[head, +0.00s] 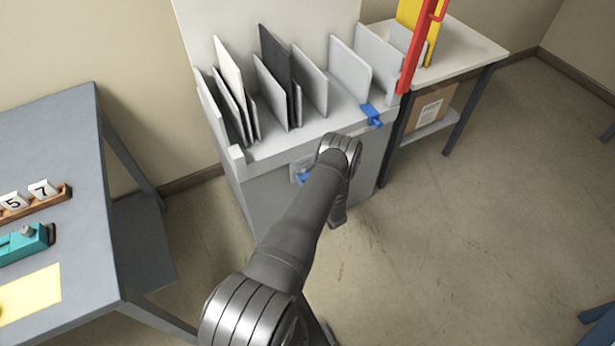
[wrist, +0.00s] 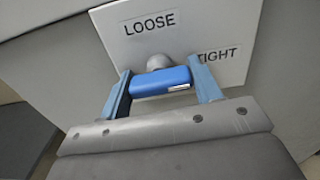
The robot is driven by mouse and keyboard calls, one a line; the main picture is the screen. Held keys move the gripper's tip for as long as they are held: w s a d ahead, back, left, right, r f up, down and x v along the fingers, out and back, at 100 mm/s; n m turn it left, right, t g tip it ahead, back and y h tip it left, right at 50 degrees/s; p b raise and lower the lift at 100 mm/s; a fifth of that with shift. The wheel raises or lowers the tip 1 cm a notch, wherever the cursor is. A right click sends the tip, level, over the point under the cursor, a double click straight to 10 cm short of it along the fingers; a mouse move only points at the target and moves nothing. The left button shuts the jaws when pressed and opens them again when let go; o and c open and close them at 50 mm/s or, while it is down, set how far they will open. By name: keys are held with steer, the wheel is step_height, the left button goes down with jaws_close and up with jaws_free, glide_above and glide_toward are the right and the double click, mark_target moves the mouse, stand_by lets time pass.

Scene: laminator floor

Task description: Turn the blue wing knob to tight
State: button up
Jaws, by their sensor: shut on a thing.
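The blue wing knob (wrist: 160,82) sits on a grey hub in front of a white plate (wrist: 140,22) marked LOOSE at upper left and TIGHT at right. In the wrist view the knob lies nearly level, tilted slightly up to the right. My gripper (wrist: 162,88) is shut on it, one finger at each end. In the head view the plate (head: 294,170) is on the front of the grey cabinet, and a bit of the blue knob (head: 303,178) shows beside my arm. My arm hides the gripper there.
The grey cabinet (head: 255,172) carries upright panels in slots and a blue clamp-like part (head: 371,115) on its top edge. A red bar (head: 416,50) stands at its right, by a side table (head: 470,50). A grey table (head: 75,150) is at left.

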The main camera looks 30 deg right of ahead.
stand_by(0.6)
steer(key=o, duration=1)
steer(key=s, duration=1.7)
steer(key=shift+s, duration=0.2)
steer(key=w, duration=1.7)
steer(key=shift+w, duration=0.2)
